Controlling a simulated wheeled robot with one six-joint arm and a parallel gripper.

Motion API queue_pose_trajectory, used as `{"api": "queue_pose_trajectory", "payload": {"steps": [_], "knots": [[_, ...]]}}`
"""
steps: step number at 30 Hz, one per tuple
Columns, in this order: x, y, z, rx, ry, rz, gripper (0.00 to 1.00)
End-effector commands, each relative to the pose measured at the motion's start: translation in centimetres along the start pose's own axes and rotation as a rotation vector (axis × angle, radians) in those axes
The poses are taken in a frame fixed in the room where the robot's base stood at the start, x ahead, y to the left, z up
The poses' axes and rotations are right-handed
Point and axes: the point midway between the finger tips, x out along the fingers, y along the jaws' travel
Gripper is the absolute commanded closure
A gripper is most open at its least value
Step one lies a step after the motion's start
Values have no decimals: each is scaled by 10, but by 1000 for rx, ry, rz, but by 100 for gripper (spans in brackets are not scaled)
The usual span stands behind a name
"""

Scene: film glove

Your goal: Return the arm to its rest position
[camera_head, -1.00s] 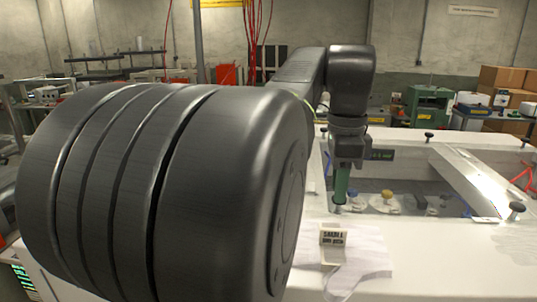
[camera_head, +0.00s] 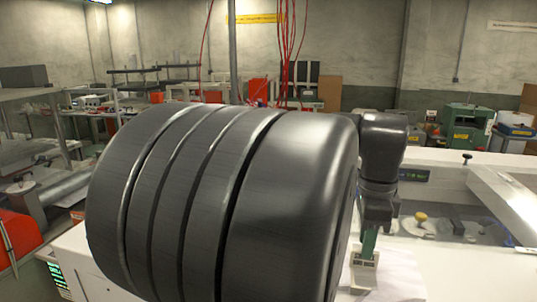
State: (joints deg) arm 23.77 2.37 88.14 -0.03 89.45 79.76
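My arm fills the middle of the head view, with its big dark ribbed joint in front. The forearm hangs down behind it on the right. My gripper (camera_head: 370,243) points down at the end, with a green part at its tip. I cannot tell whether that part is its fingers or something held. The joint hides part of the gripper's left side. A small pale block with a dark label (camera_head: 364,272) stands just below the gripper, on white sheeting (camera_head: 402,279). I cannot tell whether they touch.
The white bench (camera_head: 470,275) has a recessed well at the right, holding a yellow-topped knob (camera_head: 421,217) and other small parts. A slanted white beam (camera_head: 497,193) crosses the well. Metal shelving and a red machine (camera_head: 18,238) stand at the left.

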Motion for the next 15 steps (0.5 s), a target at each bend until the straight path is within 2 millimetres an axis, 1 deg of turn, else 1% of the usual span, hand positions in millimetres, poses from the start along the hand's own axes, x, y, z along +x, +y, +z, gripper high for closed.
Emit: {"api": "queue_pose_trajectory", "payload": {"steps": [10,13,15], "knots": [[1,0,0,0,0,1,71],[7,1,0,0,-1,3,71],[15,1,0,0,-1,4,71]]}}
